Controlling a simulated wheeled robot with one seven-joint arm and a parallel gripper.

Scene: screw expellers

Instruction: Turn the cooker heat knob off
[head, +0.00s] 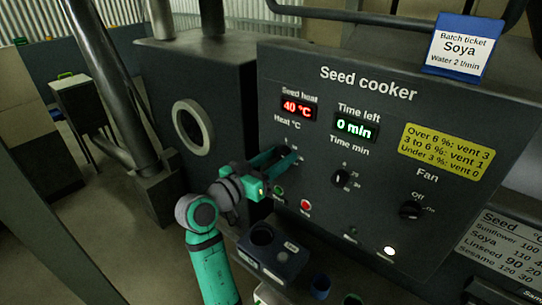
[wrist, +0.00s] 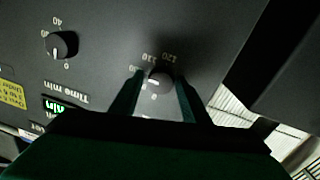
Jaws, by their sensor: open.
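The heat knob (wrist: 161,80) is a dark round knob on the seed cooker panel (head: 345,115). In the wrist view it sits between the two fingers of my gripper (wrist: 159,76), which are open, one on either side. Whether the fingers touch the knob is unclear. In the head view my green gripper (head: 284,160) reaches the panel under the "Heat °C" label and mostly hides the knob. The seed heat display (head: 297,106) reads 40 °C.
Green and red buttons (head: 305,205) lie below the gripper. A dark tray (head: 280,265) stands under the panel. The time display (head: 356,128) reads 0 min.

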